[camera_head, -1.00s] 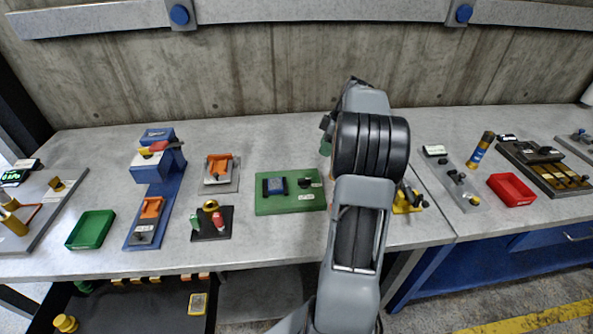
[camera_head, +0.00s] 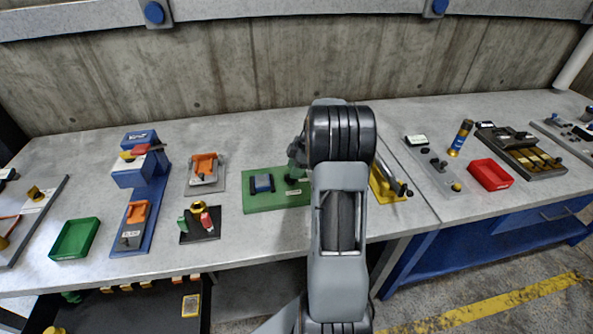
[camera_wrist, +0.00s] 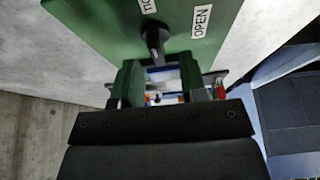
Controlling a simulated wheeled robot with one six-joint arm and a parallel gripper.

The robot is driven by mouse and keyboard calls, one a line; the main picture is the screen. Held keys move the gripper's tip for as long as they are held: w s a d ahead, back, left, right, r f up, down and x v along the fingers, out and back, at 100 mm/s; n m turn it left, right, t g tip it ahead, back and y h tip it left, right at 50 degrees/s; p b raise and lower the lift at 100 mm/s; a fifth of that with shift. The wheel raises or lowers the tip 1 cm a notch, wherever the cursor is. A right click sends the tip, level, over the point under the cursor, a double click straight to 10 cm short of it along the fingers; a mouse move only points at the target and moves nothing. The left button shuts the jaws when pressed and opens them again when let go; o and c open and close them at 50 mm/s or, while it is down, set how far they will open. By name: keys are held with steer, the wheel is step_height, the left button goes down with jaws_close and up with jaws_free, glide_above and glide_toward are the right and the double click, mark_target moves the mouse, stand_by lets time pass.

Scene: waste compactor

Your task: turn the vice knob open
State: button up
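The vice is a green base plate (camera_head: 262,203) with a blue block (camera_head: 262,183) on it, at the middle of the bench in the head view. In the wrist view the green plate (camera_wrist: 105,22) fills the top, with a black knob (camera_wrist: 155,38) and a white "OPEN" label (camera_wrist: 202,20). My gripper (camera_wrist: 160,66) is open; its two green fingers are apart. The knob is just beyond the fingertips, roughly between them; I cannot tell whether they touch. In the head view my gripper (camera_head: 297,158) is over the plate's right end, and my arm hides part of that area.
A yellow fixture (camera_head: 387,187) stands close to the right of my arm. A red-and-green handle fixture (camera_head: 200,222) and an orange fixture (camera_head: 204,170) stand left of the vice. A concrete wall (camera_head: 230,70) is behind the bench (camera_head: 245,246).

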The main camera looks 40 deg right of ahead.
steer(key=shift+x, duration=1.25)
steer(key=shift+c, duration=0.3)
